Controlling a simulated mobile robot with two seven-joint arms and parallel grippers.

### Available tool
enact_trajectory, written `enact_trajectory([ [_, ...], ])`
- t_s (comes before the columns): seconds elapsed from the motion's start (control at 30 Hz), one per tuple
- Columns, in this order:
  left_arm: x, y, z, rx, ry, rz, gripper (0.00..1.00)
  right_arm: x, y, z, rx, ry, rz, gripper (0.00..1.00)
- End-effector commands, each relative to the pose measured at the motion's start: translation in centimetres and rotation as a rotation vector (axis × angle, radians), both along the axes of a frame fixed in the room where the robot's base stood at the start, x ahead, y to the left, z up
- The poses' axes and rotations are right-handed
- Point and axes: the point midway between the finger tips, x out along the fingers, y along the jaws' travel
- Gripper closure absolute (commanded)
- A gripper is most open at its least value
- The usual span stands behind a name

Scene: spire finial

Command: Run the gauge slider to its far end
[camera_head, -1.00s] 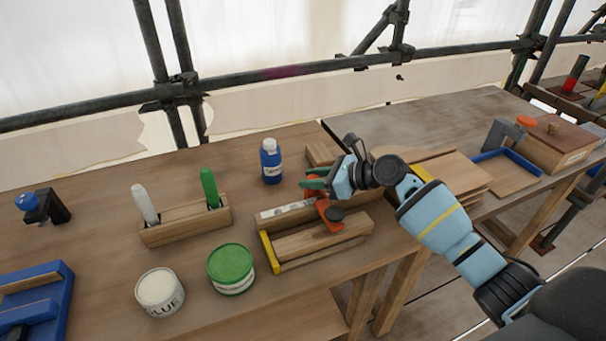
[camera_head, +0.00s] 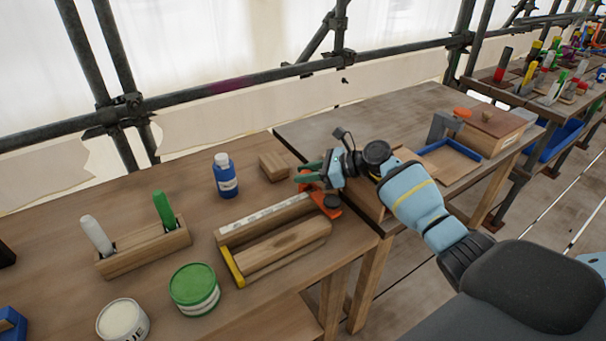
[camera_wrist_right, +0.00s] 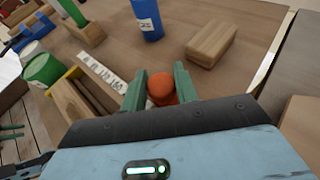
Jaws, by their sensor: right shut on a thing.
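The gauge is a wooden block with a pale marked scale rail (camera_head: 262,220) and a yellow end piece (camera_head: 232,267) at its left. Its orange slider (camera_head: 325,201), with a dark round knob on top, is at the right end of the rail. My right gripper (camera_head: 308,178) is at the slider's back side. In the right wrist view its green fingers (camera_wrist_right: 160,88) are closed on the slider's rounded orange part (camera_wrist_right: 161,89). Green tips at that view's left edge look like my left gripper (camera_wrist_right: 10,130), small and cut off.
A blue bottle (camera_head: 226,175) and a small wooden block (camera_head: 273,166) stand behind the gauge. A green tin (camera_head: 194,288), a white glue pot (camera_head: 122,320) and a marker holder (camera_head: 145,250) are to the left. A second table (camera_head: 370,120) adjoins at right.

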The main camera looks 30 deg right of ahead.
Motion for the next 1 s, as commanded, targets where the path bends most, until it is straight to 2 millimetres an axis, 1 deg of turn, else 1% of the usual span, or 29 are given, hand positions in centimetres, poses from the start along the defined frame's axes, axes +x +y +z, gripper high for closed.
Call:
enact_trajectory([
  [0.13, 0.1, 0.0, 0.0, 0.000, -0.001, 0.000, 0.64, 0.0, -0.1, 0.0, 0.000, 0.000, -0.001, 1.00],
  [0.17, 0.0, 0.0, 0.0, 0.000, -0.001, 0.000, 0.64, 0.0, -0.1, 0.0, 0.000, 0.000, -0.001, 0.66],
  [0.3, 0.0, 0.0, 0.0, 0.000, 0.000, 0.000, 0.64, 0.0, 0.0, 0.0, 0.000, 0.000, -0.001, 0.48],
  [0.57, -0.1, 0.0, -0.2, 0.001, 0.005, 0.000, 0.64, 0.0, 0.0, 0.0, -0.001, 0.000, -0.001, 0.48],
  [0.67, -0.2, 0.0, -0.2, 0.001, 0.005, 0.000, 0.64, -0.3, -0.3, 0.2, -0.001, 0.000, -0.001, 0.48],
  [0.77, 0.0, 0.0, 0.0, 0.001, 0.002, -0.001, 0.64, -1.0, -1.2, 0.7, -0.002, 0.001, -0.003, 0.48],
  [1.0, 0.3, 0.0, 0.5, 0.001, -0.008, 0.000, 0.64, -3.4, -3.7, 2.2, -0.004, -0.001, -0.002, 0.48],
])
